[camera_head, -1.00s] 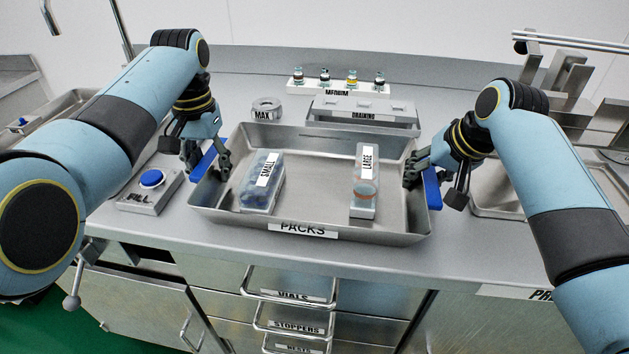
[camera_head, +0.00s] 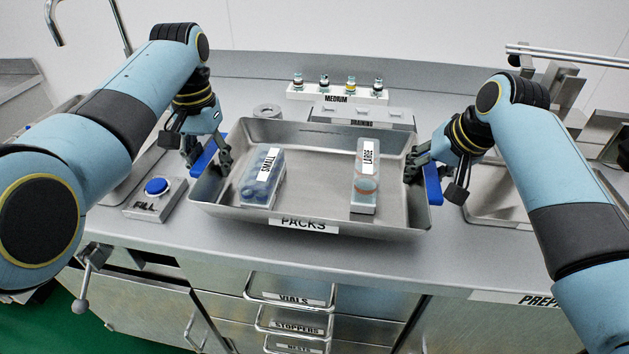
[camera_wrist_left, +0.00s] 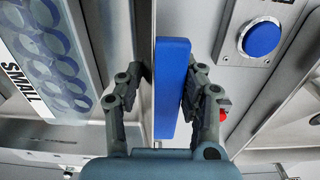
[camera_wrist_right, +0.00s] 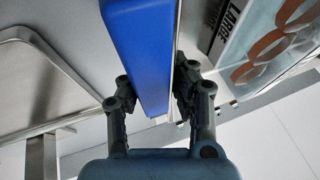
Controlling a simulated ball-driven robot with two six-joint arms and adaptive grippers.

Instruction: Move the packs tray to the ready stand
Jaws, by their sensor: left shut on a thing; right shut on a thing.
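The metal packs tray (camera_head: 310,205) is held between my two arms, in the middle of the head view, and appears raised above the counter. It carries a pack labelled SMALL (camera_head: 262,180) on the left and a pack labelled LARGE (camera_head: 366,178) on the right. My left gripper (camera_head: 208,160) is shut on the tray's left blue handle (camera_wrist_left: 172,90). My right gripper (camera_head: 422,172) is shut on its right blue handle (camera_wrist_right: 145,55). No ready stand can be made out in these views.
A FILL button (camera_head: 156,187) is at left. A metal basin (camera_head: 497,200) is at right. Labelled drawers (camera_head: 291,290) are below the counter's front edge.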

